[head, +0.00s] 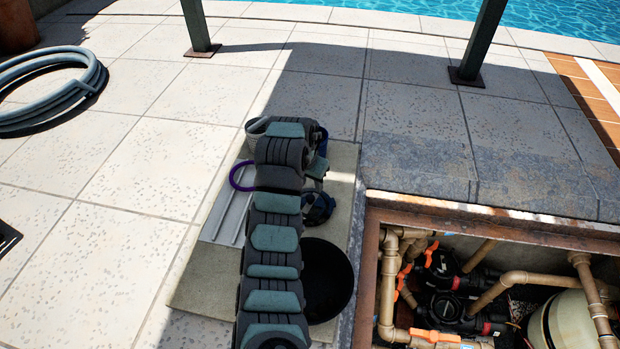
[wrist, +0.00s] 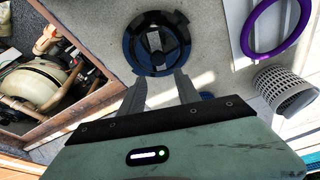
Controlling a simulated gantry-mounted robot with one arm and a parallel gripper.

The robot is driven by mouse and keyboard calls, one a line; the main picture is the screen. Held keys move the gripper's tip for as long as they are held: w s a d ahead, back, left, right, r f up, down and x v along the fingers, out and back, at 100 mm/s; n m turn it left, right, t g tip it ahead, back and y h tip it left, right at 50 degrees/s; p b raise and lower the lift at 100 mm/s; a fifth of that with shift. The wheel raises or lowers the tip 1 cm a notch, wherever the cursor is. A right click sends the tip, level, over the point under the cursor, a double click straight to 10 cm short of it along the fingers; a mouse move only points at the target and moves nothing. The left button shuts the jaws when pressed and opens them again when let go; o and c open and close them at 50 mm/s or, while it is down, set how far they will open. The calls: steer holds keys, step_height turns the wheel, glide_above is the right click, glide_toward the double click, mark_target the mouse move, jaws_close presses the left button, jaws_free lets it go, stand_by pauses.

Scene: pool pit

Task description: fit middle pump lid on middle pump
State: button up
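A round black lid with a dark blue rim and a raised bar across its top lies flat on the mat, ahead of my gripper in the wrist view (wrist: 155,45). In the head view the lid (head: 321,208) is partly hidden by my arm. My gripper (wrist: 160,77) is open and empty, its two fingertips apart and close to the lid's near edge. I cannot tell whether they touch it. In the head view my arm hides most of the gripper. Black pumps (head: 438,272) sit among pipes in the pit; another pump (head: 446,308) is nearer. I cannot tell which is the middle one.
A purple ring (wrist: 277,27) lies on a pale panel, and a grey basket (wrist: 287,92) lies beside it. A black round object (head: 328,282) is right of my arm. The pit's rusty rim (head: 369,270), tan pipes (head: 389,285) and orange valve handles (head: 436,336) are obstacles.

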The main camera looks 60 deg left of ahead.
mark_target(310, 198)
steer(key=shift+s+d+f+b+x, duration=0.1)
steer(key=shift+s+d+b+x, duration=0.2)
steer(key=shift+x, duration=1.05)
steer(key=shift+s+d+f+b+x, duration=0.15)
steer(key=shift+b+x, duration=0.3)
steer(key=shift+x, duration=0.85)
steer(key=shift+s+d+b+x, duration=0.1)
steer(key=shift+s+b+x, duration=0.25)
steer(key=shift+x, duration=1)
steer(key=shift+f, duration=0.1)
steer(key=shift+c, duration=0.2)
steer(key=shift+f, duration=0.3)
jaws_close()
steer(key=shift+f, duration=0.15)
steer(key=shift+r, duration=0.55)
steer(key=shift+v, duration=0.85)
steer(key=shift+w+a+r+p, duration=0.15)
steer(key=shift+r+p, duration=0.3)
steer(key=shift+r, duration=0.8)
